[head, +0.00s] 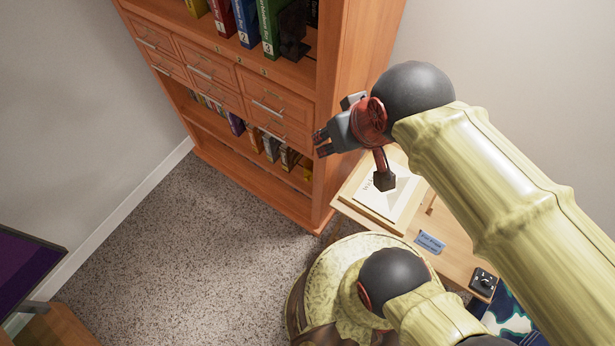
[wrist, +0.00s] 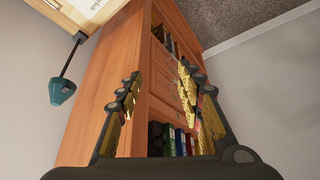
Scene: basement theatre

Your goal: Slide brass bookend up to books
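Numbered binders, including red (head: 218,18), blue (head: 244,22) and green (head: 268,25) ones, stand on the upper shelf of a wooden bookcase, with a dark object (head: 293,42) right of the green one. Smaller books (head: 270,147) stand on a lower shelf. A small yellowish piece (head: 306,172) at their right end may be the brass bookend; it is too small to be sure. My gripper (head: 322,142) is in the air by the bookcase's right side, away from the books. In the wrist view its yellow-padded fingers (wrist: 158,88) are apart, with nothing between them.
Drawers (head: 210,75) with bar handles lie between the shelves. The bookcase's side panel (head: 350,75) is close to my gripper. A wooden table (head: 455,235) with a framed paper and a blue card stands at right. Carpet (head: 190,250) in front of the bookcase is clear.

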